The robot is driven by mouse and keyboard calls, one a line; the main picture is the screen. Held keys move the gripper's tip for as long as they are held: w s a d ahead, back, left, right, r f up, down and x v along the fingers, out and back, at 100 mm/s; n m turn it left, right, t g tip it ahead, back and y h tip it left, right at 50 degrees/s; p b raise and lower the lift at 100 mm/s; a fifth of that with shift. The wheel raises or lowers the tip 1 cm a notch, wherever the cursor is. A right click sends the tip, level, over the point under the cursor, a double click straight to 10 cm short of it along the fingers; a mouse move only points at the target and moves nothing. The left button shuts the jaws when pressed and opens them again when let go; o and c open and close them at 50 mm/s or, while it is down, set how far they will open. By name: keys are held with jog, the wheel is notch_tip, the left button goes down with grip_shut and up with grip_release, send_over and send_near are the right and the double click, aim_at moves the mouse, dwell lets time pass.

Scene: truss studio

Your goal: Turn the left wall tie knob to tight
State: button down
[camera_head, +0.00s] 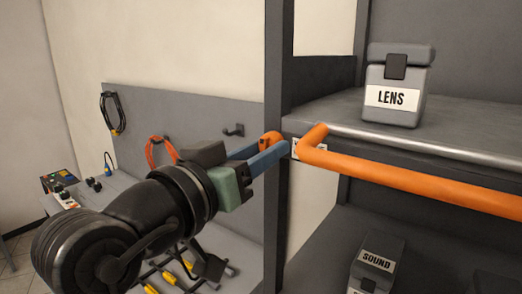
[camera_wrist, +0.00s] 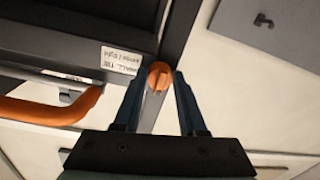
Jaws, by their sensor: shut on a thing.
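The left wall tie knob (camera_wrist: 160,77) is a small round orange knob with a raised ridge, on the dark upright post of the shelf unit. It also shows in the head view (camera_head: 270,137), partly hidden by my fingers. My gripper (camera_head: 266,149) reaches it from the left, its blue fingers shut on the knob. In the wrist view my fingertips (camera_wrist: 159,80) stand on either side of it. A white label (camera_wrist: 121,61) beside the knob appears upside down and reads "WALL TIE" with small print, including "tight". I cannot tell for certain which setting the knob points to.
An orange rail (camera_head: 420,180) runs along the shelf front, close right of my gripper. A "LENS" case (camera_head: 398,88) stands on the upper shelf (camera_head: 340,112), a "SOUND" case (camera_head: 377,262) below. A grey wall panel (camera_head: 190,115) with hooks and hung cables is behind my arm.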

jog(key=shift+f+m+b, duration=0.1)
jog(key=shift+m+b, duration=0.2)
jog(key=shift+b, duration=0.3)
jog(key=m+b, duration=0.8)
jog(key=m, duration=0.1)
jog(key=m+h+b, duration=0.1)
jog(key=m+b, duration=0.6)
jog(key=m, duration=0.1)
jog(key=shift+w+a+m+b, duration=0.1)
jog(key=shift+a+m+b, duration=0.1)
jog(key=shift+m+b, duration=0.2)
jog(key=shift+c, duration=2.3)
grip_release()
jog(key=shift+d, duration=0.1)
